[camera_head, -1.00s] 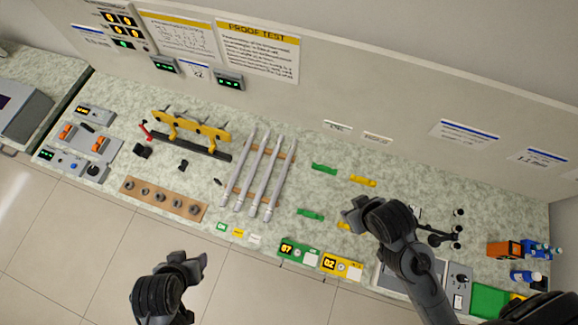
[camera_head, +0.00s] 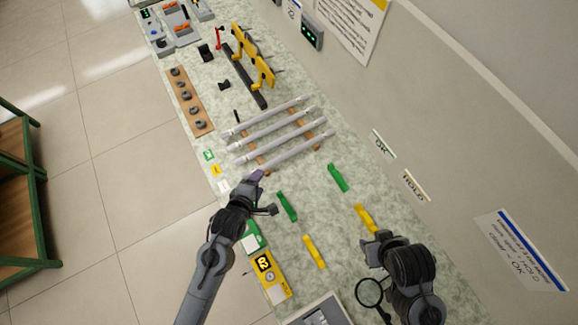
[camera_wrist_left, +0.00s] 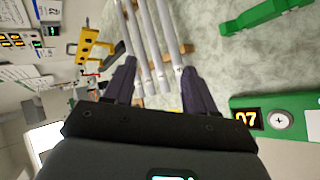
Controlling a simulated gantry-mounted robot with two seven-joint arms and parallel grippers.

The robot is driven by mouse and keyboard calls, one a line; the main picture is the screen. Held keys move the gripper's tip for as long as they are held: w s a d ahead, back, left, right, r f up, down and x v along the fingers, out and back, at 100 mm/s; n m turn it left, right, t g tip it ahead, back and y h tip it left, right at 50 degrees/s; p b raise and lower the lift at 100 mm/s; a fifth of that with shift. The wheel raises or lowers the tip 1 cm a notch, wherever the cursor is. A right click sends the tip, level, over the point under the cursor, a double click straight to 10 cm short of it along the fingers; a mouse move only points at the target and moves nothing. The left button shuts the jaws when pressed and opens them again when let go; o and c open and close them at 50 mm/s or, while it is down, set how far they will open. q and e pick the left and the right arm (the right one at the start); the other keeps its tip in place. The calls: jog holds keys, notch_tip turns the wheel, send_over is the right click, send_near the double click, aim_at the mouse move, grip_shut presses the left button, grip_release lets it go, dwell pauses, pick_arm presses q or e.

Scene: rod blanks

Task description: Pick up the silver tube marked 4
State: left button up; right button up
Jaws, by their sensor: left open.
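Several silver tubes (camera_head: 282,132) lie side by side on two wooden supports (camera_head: 321,133); I cannot read any number on them. They also show in the left wrist view (camera_wrist_left: 151,40), running away from me, with near ends between or just beyond my fingers. My left gripper (camera_head: 264,193) is open and empty beside the ends of the tubes, closest to the lowest tube in the head view. Its two dark fingers stand apart in the left wrist view (camera_wrist_left: 157,85). My right gripper (camera_head: 376,249) is near the yellow holder, its fingers too unclear to judge.
Green holders (camera_head: 338,177) and yellow holders (camera_head: 314,252) stand beside the tubes. A yellow rack (camera_head: 253,57) and a brown strip with several dark rings (camera_head: 188,98) lie beyond. A yellow box (camera_head: 270,279) is near my left arm. The wall (camera_head: 440,150) bounds the bench.

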pick_arm(q)
jog(key=w+d+f+n+t+h+b, duration=0.1)
jog(key=w+d+f+n+t+b, duration=0.1)
jog(key=w+d+f+n+b, duration=0.45)
jog(key=m+b, duration=0.2)
jog(key=m, duration=0.1)
send_near(288, 156)
jog(key=x, duration=0.3)
jog(key=shift+s+f+n, duration=0.1)
jog(key=shift+n, duration=0.15)
jog(key=shift+x, duration=0.95)
jog(key=shift+b+x, duration=0.3)
jog(key=shift+x, duration=1.8)
pick_arm(e)
notch_tip(288, 156, down, 11)
jog(key=shift+f, duration=0.15)
pick_arm(q)
grip_shut()
pick_arm(e)
jog(key=shift+d, duration=0.1)
